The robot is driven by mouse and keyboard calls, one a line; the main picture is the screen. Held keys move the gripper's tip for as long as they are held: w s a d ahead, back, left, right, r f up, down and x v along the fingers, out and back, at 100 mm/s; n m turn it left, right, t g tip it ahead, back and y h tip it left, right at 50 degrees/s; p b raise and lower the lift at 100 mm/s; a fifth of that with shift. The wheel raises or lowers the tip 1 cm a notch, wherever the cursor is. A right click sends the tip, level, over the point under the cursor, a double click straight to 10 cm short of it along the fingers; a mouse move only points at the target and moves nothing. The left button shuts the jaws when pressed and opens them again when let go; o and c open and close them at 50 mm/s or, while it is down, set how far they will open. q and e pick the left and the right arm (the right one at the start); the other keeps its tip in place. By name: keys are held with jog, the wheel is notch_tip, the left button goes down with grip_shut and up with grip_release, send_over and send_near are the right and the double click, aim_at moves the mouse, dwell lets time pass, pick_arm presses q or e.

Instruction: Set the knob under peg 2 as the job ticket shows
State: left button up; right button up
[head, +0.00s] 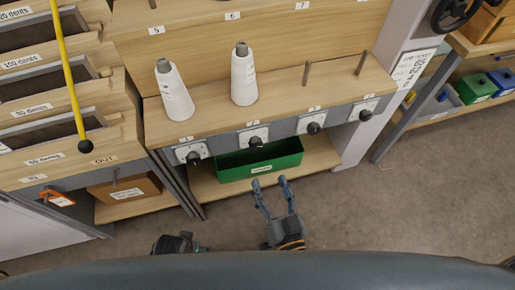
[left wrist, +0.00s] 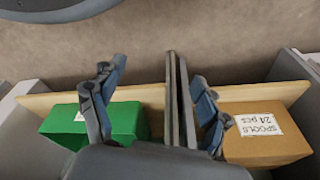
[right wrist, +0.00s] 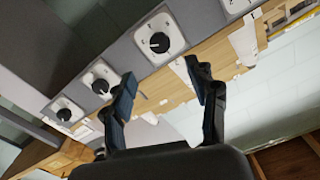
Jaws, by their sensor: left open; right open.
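The knob under peg 2 (head: 255,141) is black on a white plate on the grey rail, below the second white cone (head: 244,78). In the right wrist view, where the scene is turned, this knob (right wrist: 159,42) shows large; its dial marks are too small to read. The job ticket (head: 413,68) hangs on the post at the right, its print mostly unreadable. My right gripper (head: 270,181) is open and empty, below and in front of the knob, apart from it. My left gripper (left wrist: 158,78) is open and empty; the head view's bottom edge shows part of it.
Similar knobs sit under peg 1 (head: 193,157), peg 3 (head: 313,128) and peg 4 (head: 364,115). Another cone (head: 173,92) stands on peg 1. A green bin (head: 260,161) sits on the lower shelf; a spools box (left wrist: 265,135) is nearby. Floor in front is clear.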

aim_at(257, 146)
jog(key=x, duration=1)
jog(key=shift+w+b, duration=0.1)
jog(key=shift+b, duration=0.25)
jog(key=shift+w+a, duration=0.2)
jog(key=shift+w, duration=0.5)
pick_arm(q)
jog(key=r, duration=0.1)
jog(key=w+r, duration=0.1)
jog(key=shift+w+d+r, duration=0.1)
jog(key=shift+w+r, duration=0.1)
jog(key=shift+r, duration=0.2)
pick_arm(e)
jog(key=shift+c, duration=0.2)
jog(key=c, duration=1.1)
pick_arm(q)
jog(key=shift+s+f, duration=0.1)
jog(key=shift+s, duration=0.2)
